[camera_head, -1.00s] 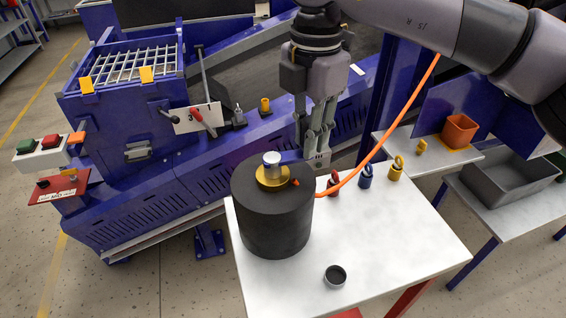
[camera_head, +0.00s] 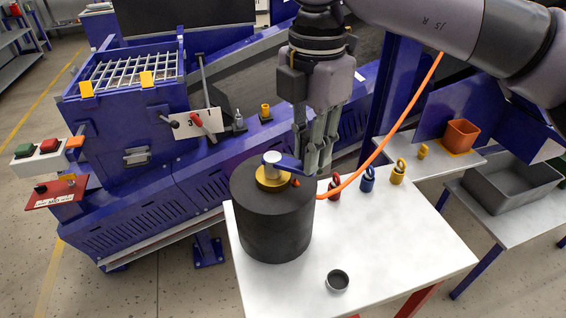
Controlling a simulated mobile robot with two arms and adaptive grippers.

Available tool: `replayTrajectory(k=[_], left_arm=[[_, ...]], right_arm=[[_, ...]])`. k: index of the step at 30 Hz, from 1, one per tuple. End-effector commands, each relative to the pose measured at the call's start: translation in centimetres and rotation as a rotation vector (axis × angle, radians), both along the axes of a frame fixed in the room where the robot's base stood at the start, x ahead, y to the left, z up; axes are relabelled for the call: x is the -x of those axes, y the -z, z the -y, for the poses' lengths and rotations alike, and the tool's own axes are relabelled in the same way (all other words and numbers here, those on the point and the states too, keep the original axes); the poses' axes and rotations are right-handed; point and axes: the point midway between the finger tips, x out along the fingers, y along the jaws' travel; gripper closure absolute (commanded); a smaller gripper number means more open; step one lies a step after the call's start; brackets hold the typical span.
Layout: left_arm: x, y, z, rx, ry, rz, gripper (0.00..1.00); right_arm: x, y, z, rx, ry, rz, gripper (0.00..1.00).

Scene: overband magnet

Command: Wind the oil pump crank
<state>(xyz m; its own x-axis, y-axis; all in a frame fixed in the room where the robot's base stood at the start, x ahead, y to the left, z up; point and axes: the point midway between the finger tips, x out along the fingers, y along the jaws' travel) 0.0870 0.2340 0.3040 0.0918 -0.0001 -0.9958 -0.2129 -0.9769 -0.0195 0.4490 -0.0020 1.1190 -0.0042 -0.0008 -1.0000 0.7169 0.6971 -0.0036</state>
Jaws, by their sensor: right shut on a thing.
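The oil pump is a black cylinder (camera_head: 272,225) standing on the white table, with a brass collar (camera_head: 272,183) and a silver hub (camera_head: 271,158) on top. The blue crank arm (camera_head: 289,164) reaches from the hub to the right and slightly toward the front. My right gripper (camera_head: 316,166) points down at the crank's outer end, its fingers closed on the crank handle. The handle itself is hidden by the fingers. My left gripper is not in view.
An orange hose (camera_head: 392,132) runs from the pump up past my right arm. A small dark cup (camera_head: 337,281) sits at the front of the table (camera_head: 400,235).

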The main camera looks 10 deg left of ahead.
Motion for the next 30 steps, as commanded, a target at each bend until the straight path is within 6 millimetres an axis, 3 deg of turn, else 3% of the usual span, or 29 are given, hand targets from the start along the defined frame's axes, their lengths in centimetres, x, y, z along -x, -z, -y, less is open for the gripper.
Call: replayTrajectory(k=[30], left_arm=[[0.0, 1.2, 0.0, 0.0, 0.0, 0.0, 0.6]], right_arm=[[2.4, -0.3, -2.3, -0.015, 0.002, 0.013, 1.0]])
